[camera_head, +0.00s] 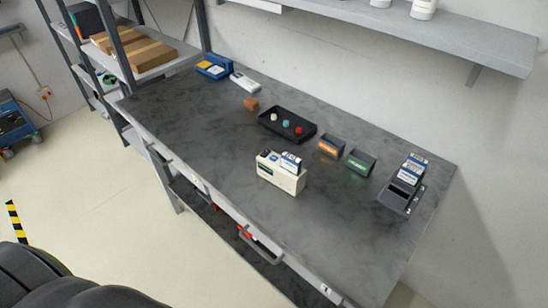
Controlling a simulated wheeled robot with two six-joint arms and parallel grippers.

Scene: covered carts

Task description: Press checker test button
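No label marks any device as the checker, and no test button can be made out at this size. A cream box-shaped device (281,180) stands near the middle of the workbench (230,150), with a blue-and-white block and a dark part on top. A dark stand (397,203) with blue-and-white blocks (412,169) stands at the right end. A blue device (214,66) with a yellow area lies at the far left end, beside a light grey flat device (244,82). Neither of my grippers is in view.
A black tray (270,125) holds white, teal and red round pieces. A brown block (251,104) lies beside it. Dark bins with orange (329,148) and green (360,164) labels stand to its right. A shelf rack (115,70) flanks the bench; a wall shelf (400,35) overhangs behind.

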